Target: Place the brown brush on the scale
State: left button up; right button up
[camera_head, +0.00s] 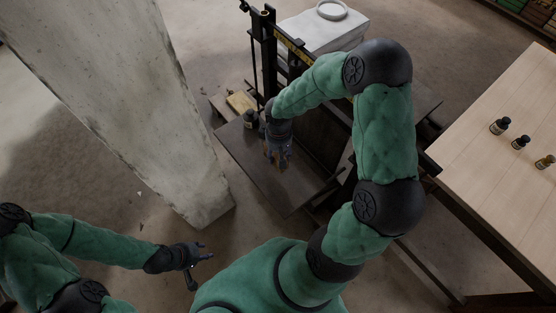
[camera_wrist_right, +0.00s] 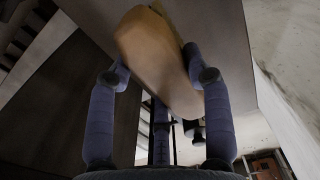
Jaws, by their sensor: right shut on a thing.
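The brown brush (camera_wrist_right: 155,55), tan and rounded, is between the fingers of my right gripper (camera_wrist_right: 157,75) in the right wrist view, and the gripper is shut on it. In the head view my right gripper (camera_head: 279,152) is over the dark platform of the beam scale (camera_head: 296,193); the brush is hidden there by the hand. I cannot tell whether the brush touches the platform. My left gripper (camera_head: 203,266) is low at the left, fingers spread, open and empty, apart from the scale.
A pale concrete pillar (camera_head: 130,95) stands left of the scale. A dark bottle (camera_head: 250,119) and a yellowish block (camera_head: 241,101) are by the platform's far left corner. A wooden table (camera_head: 500,175) with small bottles (camera_head: 520,142) is at right.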

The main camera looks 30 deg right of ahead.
jog(key=shift+f+b, duration=0.9)
jog(key=shift+f, duration=1.3)
jog(key=shift+f, duration=0.1)
jog(key=o, duration=1.1)
